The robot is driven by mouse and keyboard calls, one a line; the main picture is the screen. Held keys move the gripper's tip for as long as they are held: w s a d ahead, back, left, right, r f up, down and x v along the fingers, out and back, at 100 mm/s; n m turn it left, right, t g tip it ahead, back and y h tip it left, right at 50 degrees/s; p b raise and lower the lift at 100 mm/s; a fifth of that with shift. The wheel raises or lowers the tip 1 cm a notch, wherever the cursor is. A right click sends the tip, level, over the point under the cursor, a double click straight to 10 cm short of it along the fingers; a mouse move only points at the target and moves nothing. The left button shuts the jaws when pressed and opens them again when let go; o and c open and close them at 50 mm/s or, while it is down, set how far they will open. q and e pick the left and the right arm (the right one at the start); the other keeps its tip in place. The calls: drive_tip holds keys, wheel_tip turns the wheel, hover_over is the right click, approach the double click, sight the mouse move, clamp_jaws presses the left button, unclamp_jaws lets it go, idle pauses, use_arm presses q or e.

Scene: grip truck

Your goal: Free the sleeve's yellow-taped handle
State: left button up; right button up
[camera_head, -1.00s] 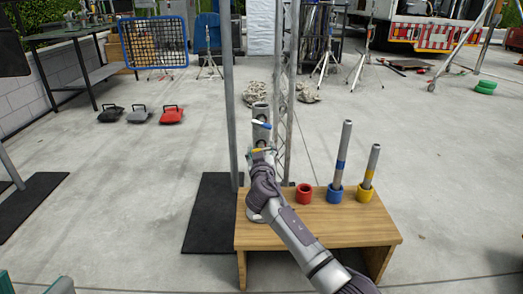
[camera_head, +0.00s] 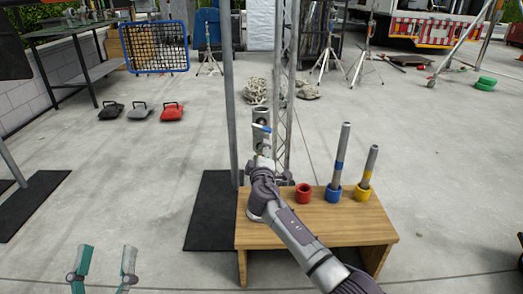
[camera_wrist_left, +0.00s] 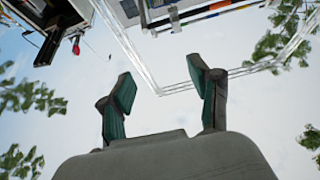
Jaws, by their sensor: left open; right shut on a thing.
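A grey pole with a yellow tape band (camera_head: 369,170) stands slightly tilted in a yellow cup (camera_head: 362,193) on the wooden bench. A taller grey pole with a blue band (camera_head: 340,155) stands in a blue cup (camera_head: 334,193). My right gripper (camera_head: 263,150), mostly hidden by its wrist, is shut on a grey tube (camera_head: 260,116), held upright above the bench's left end. A blue patch shows on the tube. My left gripper (camera_head: 106,250) is open and empty, with teal fingers, well left of the bench; the left wrist view shows its fingers apart (camera_wrist_left: 161,75).
An empty-looking red cup (camera_head: 303,193) stands on the wooden bench (camera_head: 320,228). A vertical post (camera_head: 229,100) and a truss (camera_head: 286,100) rise behind its left end. A black mat (camera_head: 210,215) lies left of it. The floor between my left gripper and that mat is clear.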

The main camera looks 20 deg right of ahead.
drive_tip(key=n+p, duration=0.2)
drive_tip(key=n, duration=0.2)
drive_tip(key=shift+n, duration=0.4)
use_arm(q)
wheel_tip(320, 180, down, 14)
drive_tip(key=a+g+y+p, duration=0.2)
drive_tip(key=g+y, duration=0.1)
drive_tip(key=g, duration=0.6)
use_arm(e)
drive_tip(key=n, duration=0.3)
drive_tip(key=shift+r+n, duration=0.1)
drive_tip(key=shift+n, duration=0.2)
drive_tip(key=n+p, duration=0.1)
drive_tip(key=n, duration=0.2)
drive_tip(key=shift+n, duration=0.3)
drive_tip(key=n+p, duration=0.2)
drive_tip(key=n, duration=0.2)
use_arm(q)
drive_tip(key=s+a+f+g+y, duration=0.1)
drive_tip(key=s+a+f+g, duration=0.1)
drive_tip(key=s+g, duration=0.3)
drive_tip(key=s+a+f+n+g+y+p, duration=0.1)
drive_tip(key=s+a+f+g+y, duration=0.1)
drive_tip(key=s+f+g, duration=0.3)
drive_tip(key=shift+s+a+f, duration=0.3)
drive_tip(key=shift+s+a, duration=0.35)
drive_tip(key=shift+s, duration=1.5)
use_arm(e)
drive_tip(key=shift+n, duration=1.2)
drive_tip(key=o, duration=1.2)
